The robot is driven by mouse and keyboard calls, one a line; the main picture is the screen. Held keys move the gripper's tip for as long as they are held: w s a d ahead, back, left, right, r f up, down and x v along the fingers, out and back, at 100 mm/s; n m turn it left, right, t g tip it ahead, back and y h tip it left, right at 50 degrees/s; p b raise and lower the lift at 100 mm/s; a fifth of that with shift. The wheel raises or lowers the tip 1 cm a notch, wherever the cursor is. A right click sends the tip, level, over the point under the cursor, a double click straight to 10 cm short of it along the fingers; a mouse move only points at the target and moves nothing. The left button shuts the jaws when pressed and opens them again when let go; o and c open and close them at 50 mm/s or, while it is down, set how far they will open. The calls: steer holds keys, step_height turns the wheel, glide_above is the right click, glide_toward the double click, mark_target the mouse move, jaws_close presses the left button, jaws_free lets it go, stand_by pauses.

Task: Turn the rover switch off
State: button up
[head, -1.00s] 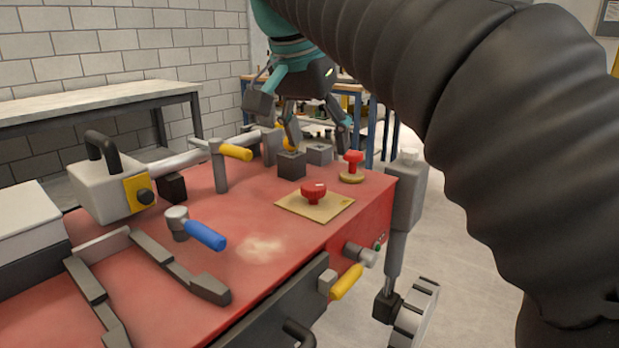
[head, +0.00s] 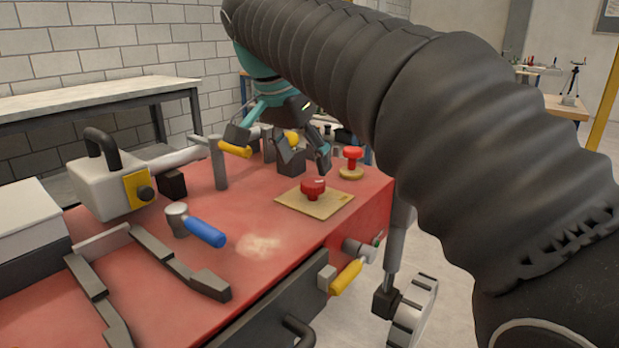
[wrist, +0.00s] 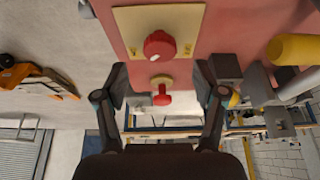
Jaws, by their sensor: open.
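A red knob (head: 313,185) stands on a flat tan plate (head: 290,204) on the rover's red top. Behind it, a red T-shaped handle (head: 353,152) rises from a small round brass base (head: 351,173). I cannot tell by label which one is the rover switch. In the wrist view the knob (wrist: 160,45) lies ahead of my fingers and the T-handle (wrist: 162,96) shows between them. My gripper (head: 284,152) is open and empty above the far part of the top, touching neither red control as far as I can see.
A blue-handled lever (head: 205,233), a yellow-handled lever (head: 235,151) and a grey box with a black handle (head: 100,190) stand on the top. A dark block (head: 291,164) is close under my gripper. A yellow side handle (head: 346,279) sticks out from the rover's flank.

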mark_target(312, 183)
steer(key=shift+b+x, duration=0.3)
steer(key=shift+x, duration=2.25)
steer(key=c, duration=1.1)
